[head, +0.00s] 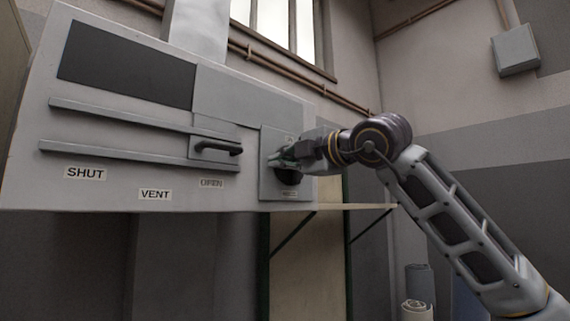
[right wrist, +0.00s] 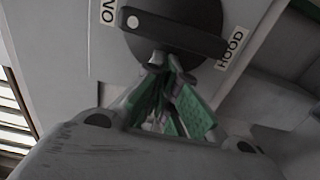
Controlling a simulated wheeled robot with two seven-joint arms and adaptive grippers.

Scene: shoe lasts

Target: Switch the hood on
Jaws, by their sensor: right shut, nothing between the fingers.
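The hood's rotary switch (right wrist: 175,28) is a dark disc with a raised bar across it, on a grey plate (head: 269,190) at the right end of the hood's front. In the right wrist view, a pale dot on the bar's left end lies beside the ON label (right wrist: 108,11). The HOOD label (right wrist: 231,46) is near the bar's other end. My right gripper (right wrist: 170,63) is shut and empty, its green-padded fingertips at the bar's lower edge; I cannot tell whether they touch. In the head view, my right gripper (head: 276,160) partly covers the switch. My left gripper is out of view.
The grey hood front (head: 100,120) carries a sliding handle (head: 217,147) above the OPEN label (head: 211,183), left of my gripper. SHUT (head: 85,174) and VENT (head: 155,194) labels are further left. A shelf (head: 355,206) is below my wrist. Rolls (head: 417,309) stand lower right.

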